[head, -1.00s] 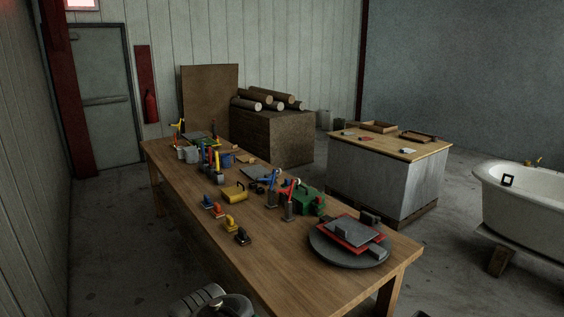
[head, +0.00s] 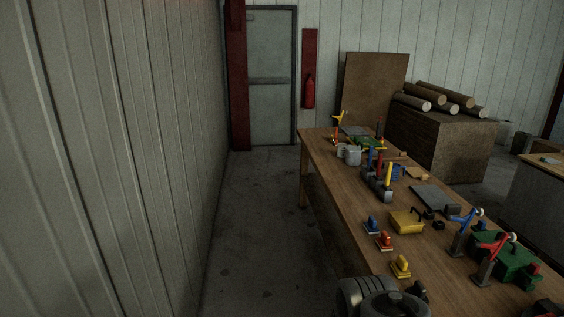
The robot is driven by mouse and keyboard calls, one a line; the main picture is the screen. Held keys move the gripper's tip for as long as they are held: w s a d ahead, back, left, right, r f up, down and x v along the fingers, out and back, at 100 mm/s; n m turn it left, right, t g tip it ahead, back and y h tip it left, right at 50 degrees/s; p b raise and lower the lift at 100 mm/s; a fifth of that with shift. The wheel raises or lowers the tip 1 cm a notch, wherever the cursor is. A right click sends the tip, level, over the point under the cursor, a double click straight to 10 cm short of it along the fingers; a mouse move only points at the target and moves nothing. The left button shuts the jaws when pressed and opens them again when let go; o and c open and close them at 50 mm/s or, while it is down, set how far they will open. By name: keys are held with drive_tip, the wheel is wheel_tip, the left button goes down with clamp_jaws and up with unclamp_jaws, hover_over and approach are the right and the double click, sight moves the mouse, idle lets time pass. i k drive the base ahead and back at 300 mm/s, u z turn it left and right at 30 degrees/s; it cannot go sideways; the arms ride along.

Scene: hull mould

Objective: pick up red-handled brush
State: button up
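A small block-shaped tool with a red handle (head: 385,241), which looks like the red-handled brush, rests on the long wooden table (head: 345,208). It stands in a row between a similar blue-handled one (head: 372,225) and a yellow-handled one (head: 401,266). It is too small to make out bristles. A grey part of my arm shows at the bottom edge, in front of the table's near side. My gripper's fingers are not in view.
A yellow box (head: 406,222), a green case (head: 500,254) and red and blue upright tools crowd the table's right side. Upright coloured handles stand farther back. Clear floor (head: 255,235) runs between the table and the left wall (head: 110,160).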

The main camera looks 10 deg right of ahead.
sight(376, 177)
drive_tip(key=i, duration=3.1)
drive_tip(key=z, duration=0.3)
drive_tip(key=i, duration=0.6)
drive_tip(key=z, duration=0.6)
